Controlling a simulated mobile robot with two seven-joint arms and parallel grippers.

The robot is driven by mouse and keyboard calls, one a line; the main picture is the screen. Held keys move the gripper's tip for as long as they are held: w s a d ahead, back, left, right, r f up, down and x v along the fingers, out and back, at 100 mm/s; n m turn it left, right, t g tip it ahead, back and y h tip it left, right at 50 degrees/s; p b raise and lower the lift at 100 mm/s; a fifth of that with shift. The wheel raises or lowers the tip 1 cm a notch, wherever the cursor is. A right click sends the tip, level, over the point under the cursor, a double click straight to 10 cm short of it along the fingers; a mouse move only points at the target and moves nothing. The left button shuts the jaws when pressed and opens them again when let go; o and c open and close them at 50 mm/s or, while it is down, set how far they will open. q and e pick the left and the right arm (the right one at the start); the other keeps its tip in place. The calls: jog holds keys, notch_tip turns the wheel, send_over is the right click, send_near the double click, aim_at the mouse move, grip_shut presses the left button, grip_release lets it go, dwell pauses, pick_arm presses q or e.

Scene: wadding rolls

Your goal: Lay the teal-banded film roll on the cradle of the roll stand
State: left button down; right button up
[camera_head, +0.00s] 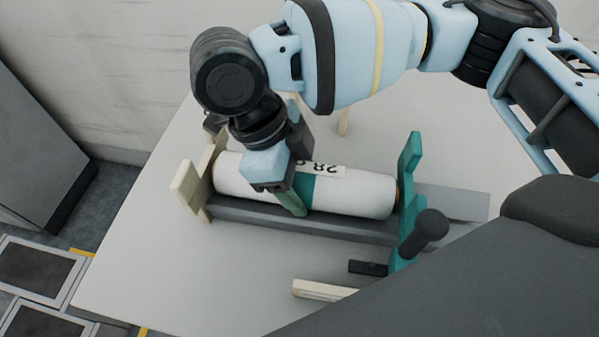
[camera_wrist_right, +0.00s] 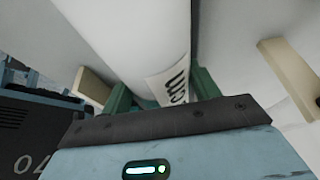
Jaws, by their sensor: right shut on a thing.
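The film roll (camera_head: 350,194) is white with a teal band around its middle and a printed label. It lies lengthwise between the cream end support (camera_head: 188,188) and teal end support (camera_head: 409,160) of the roll stand, over its dark grey base (camera_head: 330,226). I cannot tell whether it bears fully on the cradle. My right gripper (camera_head: 291,187) is shut on the roll near the band, from above, with one green finger down its near side. In the right wrist view the roll (camera_wrist_right: 135,45) passes between the fingers (camera_wrist_right: 162,92). My left gripper is not in view.
The stand is on a pale table (camera_head: 150,250). A cream bar (camera_head: 322,290), a small black block (camera_head: 368,267) and a dark round knob (camera_head: 430,226) are in front at the right. A grey flat strip (camera_head: 455,203) lies beyond the teal support. The table's left front is clear.

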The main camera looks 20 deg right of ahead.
jog(key=shift+s+f, duration=0.1)
jog(key=shift+f, duration=0.25)
jog(key=o, duration=1.4)
jog(key=shift+f, duration=0.15)
jog(key=shift+o, duration=0.3)
jog(key=shift+r+b, duration=0.35)
jog(key=shift+r, duration=0.2)
jog(key=p+v, duration=0.3)
jog(key=v, duration=0.8)
jog(key=shift+r, duration=0.25)
jog(key=shift+w+a+r, duration=0.2)
jog(key=shift+w+r, duration=0.1)
jog(key=shift+r, duration=0.15)
